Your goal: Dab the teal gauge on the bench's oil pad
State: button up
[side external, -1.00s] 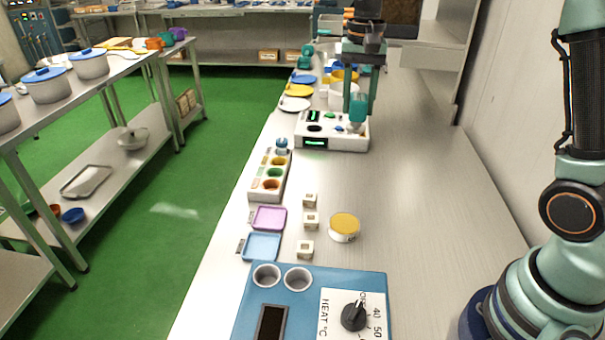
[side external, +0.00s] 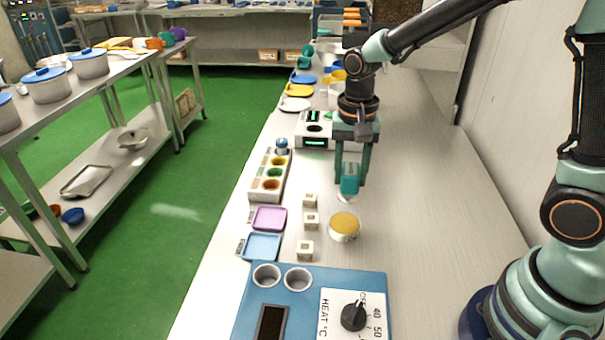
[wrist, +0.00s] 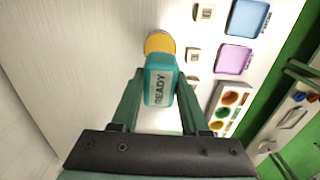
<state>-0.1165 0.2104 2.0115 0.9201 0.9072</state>
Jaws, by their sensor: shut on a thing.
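The teal gauge (side external: 349,184) is held upright between the fingers of my gripper (side external: 351,172), a little above the bench. Its label reads READY in the wrist view (wrist: 160,88). A pale bit shows under the gauge; I cannot tell what it is. The oil pad (side external: 344,222), a round yellow-topped pad in a white dish, sits on the bench just nearer the camera than the gauge. In the wrist view the pad (wrist: 160,42) shows just beyond the gauge, which covers part of it. The gauge looks apart from the pad.
Several small cream blocks (side external: 311,220) stand left of the pad. Beyond them are a purple tray (side external: 269,217), a blue tray (side external: 262,246) and a rack with coloured wells (side external: 270,175). A blue heat panel (side external: 300,315) lies in front. The bench right of the pad is clear.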

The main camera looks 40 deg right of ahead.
aim_at(348, 201)
jog(key=shift+f, duration=3.05)
jog(key=shift+f, duration=0.65)
jog(key=shift+r, duration=3.1)
